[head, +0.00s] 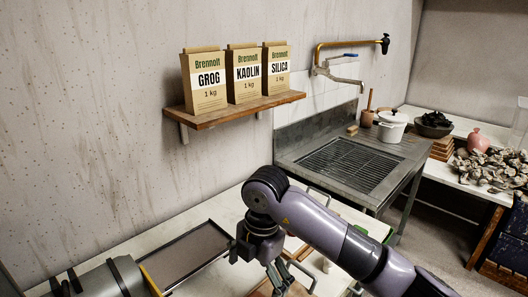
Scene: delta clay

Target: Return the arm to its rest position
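My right arm comes in from the lower right, bends at a dark elbow-like joint, and reaches down over the white worktop (208,208). Its gripper (277,281) points down near the bottom edge of the head view. The fingers are small, dark and partly cut off, so I cannot tell whether they are open or shut. I see nothing clearly held in them. My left gripper is not in view.
A shallow metal tray (185,254) and a grey rounded object (104,282) lie left of my gripper. A wall shelf (235,111) carries bags of grog (205,82), kaolin (244,75) and silica (277,69). A metal sink unit (350,165) stands behind my arm.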

